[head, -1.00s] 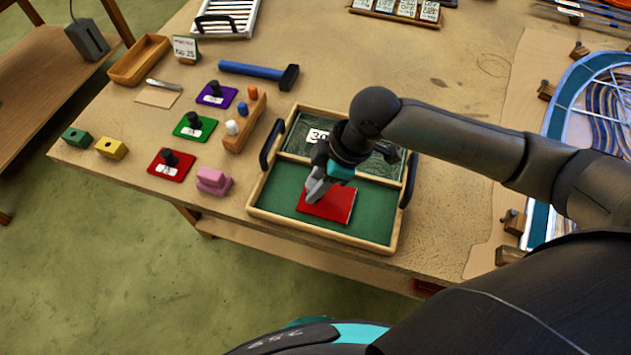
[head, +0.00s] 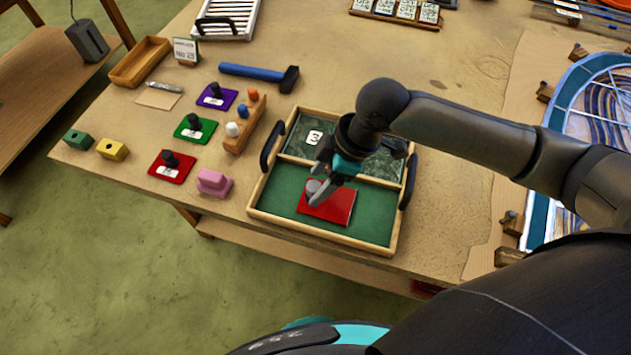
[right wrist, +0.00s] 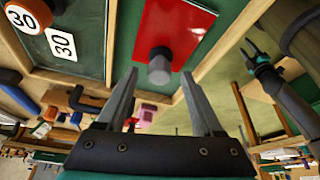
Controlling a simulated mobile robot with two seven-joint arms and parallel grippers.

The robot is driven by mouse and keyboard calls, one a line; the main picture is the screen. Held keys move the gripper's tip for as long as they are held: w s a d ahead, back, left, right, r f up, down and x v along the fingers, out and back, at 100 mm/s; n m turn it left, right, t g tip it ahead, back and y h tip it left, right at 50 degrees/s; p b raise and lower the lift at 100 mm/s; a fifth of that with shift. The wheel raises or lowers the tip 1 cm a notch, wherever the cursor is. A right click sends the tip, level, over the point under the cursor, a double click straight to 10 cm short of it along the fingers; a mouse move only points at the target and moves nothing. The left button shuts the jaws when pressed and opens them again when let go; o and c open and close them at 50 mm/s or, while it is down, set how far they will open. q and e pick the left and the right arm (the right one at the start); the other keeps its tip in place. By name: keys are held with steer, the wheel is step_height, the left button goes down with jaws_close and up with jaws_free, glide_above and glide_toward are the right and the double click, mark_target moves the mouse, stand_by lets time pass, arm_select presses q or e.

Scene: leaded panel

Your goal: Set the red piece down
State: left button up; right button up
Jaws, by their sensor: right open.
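The red piece (head: 338,207) lies flat in the green front compartment of the wooden tray (head: 322,237). A grey knob stands up from its top. In the right wrist view the red piece (right wrist: 180,30) rests on the tray floor near the wooden rim, its knob (right wrist: 159,66) toward me. My right gripper (head: 322,190) is open at the knob, with one finger on each side of it and gaps showing between them in the right wrist view (right wrist: 160,78). Part of the knob's far side is hidden.
The tray's back compartment holds a dark green marbled sheet (head: 375,164) with a number label. Dark handles (head: 271,144) rise at the tray's sides. Left of it are a pink block (head: 214,183), several knobbed coloured plates and a peg rack (head: 243,128). A blue-handled hammer (head: 258,73) lies behind.

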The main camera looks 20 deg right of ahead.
mark_target(338, 198)
steer(key=p+v, duration=0.1)
steer(key=v, duration=0.9)
steer(key=shift+s, duration=0.1)
